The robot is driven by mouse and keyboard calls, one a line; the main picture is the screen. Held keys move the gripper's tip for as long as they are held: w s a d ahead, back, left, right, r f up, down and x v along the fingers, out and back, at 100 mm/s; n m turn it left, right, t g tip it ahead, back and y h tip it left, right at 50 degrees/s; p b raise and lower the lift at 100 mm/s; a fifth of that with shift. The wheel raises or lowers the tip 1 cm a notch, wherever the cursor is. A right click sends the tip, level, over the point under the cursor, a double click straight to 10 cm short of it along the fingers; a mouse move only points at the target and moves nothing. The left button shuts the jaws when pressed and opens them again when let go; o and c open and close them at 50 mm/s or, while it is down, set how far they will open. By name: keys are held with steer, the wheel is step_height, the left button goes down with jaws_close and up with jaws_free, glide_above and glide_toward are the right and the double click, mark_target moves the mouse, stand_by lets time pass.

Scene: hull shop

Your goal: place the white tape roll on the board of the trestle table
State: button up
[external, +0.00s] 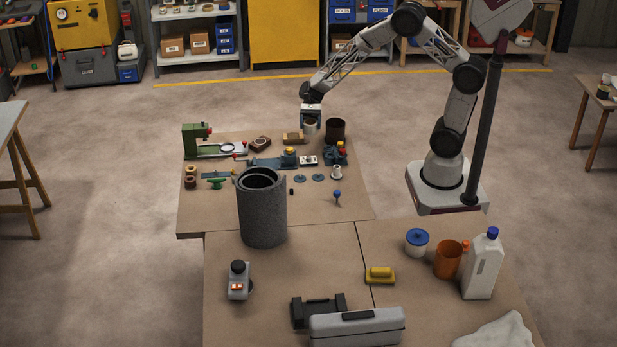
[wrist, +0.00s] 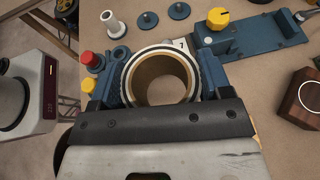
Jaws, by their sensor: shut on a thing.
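My gripper (external: 311,117) is shut on the white tape roll (external: 310,128), above the far part of the brown tool-covered table (external: 205,214). In the wrist view, the roll (wrist: 128,79) has a pale rim, a tan core and an open hole facing the camera. It sits between the blue fingers of my gripper (wrist: 163,80). The roll's near edge is hidden by the dark gripper bar. A table with splayed legs (external: 12,112) stands at the far left, and a wooden one (external: 592,84) at the far right.
A tall grey cylinder (external: 262,215) stands nearer the camera.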

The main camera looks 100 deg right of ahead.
steer(key=shift+s+d, duration=0.15)
steer(key=shift+s, duration=0.15)
steer(key=shift+f, duration=0.1)
steer(key=shift+f, duration=3)
steer(key=shift+f, duration=1.9)
steer(key=shift+f, duration=0.15)
steer(key=o, duration=0.9)
